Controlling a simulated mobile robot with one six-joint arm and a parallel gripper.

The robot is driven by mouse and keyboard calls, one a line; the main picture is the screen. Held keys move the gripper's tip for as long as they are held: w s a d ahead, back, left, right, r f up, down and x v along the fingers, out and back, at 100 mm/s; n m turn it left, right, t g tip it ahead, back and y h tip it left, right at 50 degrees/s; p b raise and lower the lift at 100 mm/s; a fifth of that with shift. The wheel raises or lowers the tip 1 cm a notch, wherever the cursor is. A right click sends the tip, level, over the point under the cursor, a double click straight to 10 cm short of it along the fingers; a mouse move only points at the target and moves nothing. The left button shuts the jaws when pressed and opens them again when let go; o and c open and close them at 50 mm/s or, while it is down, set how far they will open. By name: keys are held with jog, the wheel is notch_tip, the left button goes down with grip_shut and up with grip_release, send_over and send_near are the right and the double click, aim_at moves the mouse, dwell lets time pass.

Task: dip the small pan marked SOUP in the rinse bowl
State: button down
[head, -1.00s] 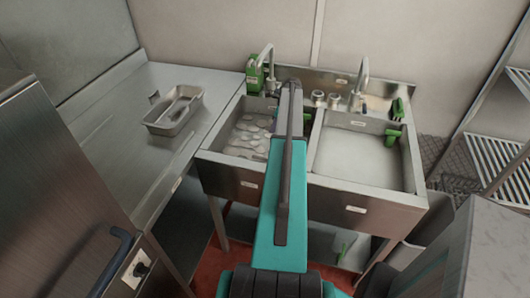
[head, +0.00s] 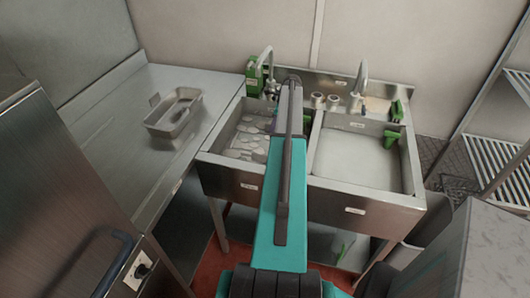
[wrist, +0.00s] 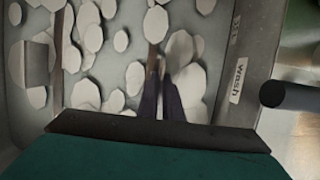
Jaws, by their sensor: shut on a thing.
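My gripper (wrist: 161,100) points down over the left basin in the wrist view, its two dark fingers shut on a thin brownish handle (wrist: 153,62), taken to be the small pan's. The pan's body is not clear among the white foam flakes, and no SOUP mark is readable. The rinse bowl is the right-hand basin (head: 358,168), broad and without foam. The left basin (head: 226,133), with foam flakes, bears a Wash label (wrist: 238,80) in the wrist view.
A divider wall separates the two basins. Taps (head: 361,80) and a green bottle (head: 253,76) stand along the back. A metal tray (head: 173,112) rests on the left counter (head: 110,140). A wire rack stands at the right.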

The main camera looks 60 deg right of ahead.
jog(key=shift+r+p, duration=2.3)
jog(key=shift+r, duration=2.6)
